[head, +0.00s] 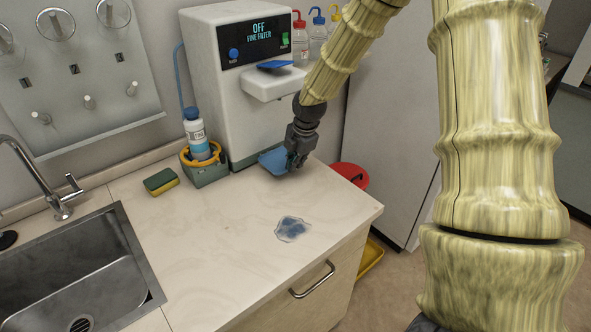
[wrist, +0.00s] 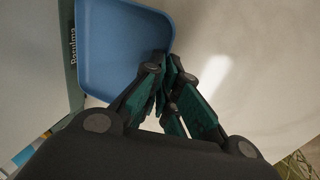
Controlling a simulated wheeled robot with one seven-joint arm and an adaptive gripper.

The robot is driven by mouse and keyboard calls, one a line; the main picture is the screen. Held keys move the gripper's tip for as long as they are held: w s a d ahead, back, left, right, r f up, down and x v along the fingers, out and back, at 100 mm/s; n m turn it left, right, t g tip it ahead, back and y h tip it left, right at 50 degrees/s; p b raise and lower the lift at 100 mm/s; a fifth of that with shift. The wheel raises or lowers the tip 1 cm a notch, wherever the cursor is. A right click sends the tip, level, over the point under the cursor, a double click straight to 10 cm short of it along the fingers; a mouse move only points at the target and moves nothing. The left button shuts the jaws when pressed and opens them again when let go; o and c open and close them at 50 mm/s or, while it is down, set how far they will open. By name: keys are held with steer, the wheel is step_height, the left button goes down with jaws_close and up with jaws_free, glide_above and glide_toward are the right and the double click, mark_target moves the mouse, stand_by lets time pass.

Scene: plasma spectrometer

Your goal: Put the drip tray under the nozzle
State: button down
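The blue drip tray (head: 271,160) is at the foot of the white spectrometer (head: 228,98), in front of its base and below the jutting spout housing (head: 273,85). The nozzle itself is hidden under that housing. My gripper (head: 292,164) is at the tray's right side, pointing down. In the wrist view, the tray (wrist: 118,45) is at the upper left, and my gripper's fingers (wrist: 170,75) are close together at its lower right corner, appearing to pinch the rim. The tray looks empty. I cannot tell whether it rests on the counter or is slightly raised.
A blue-capped bottle (head: 197,138) stands in a holder left of the machine. A sponge (head: 160,181) and a sink (head: 80,275) are further left. A red bin (head: 351,176) stands beyond the right edge.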

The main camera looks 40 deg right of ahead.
mark_target(294, 177)
steer(key=shift+f+p, duration=0.4)
steer(key=shift+f, duration=1.2)
steer(key=shift+f, duration=0.15)
steer(key=c, duration=1.6)
jaws_free()
steer(key=shift+c, duration=0.2)
steer(key=b+v, duration=0.2)
steer(key=v, duration=1)
steer(key=shift+r, duration=0.2)
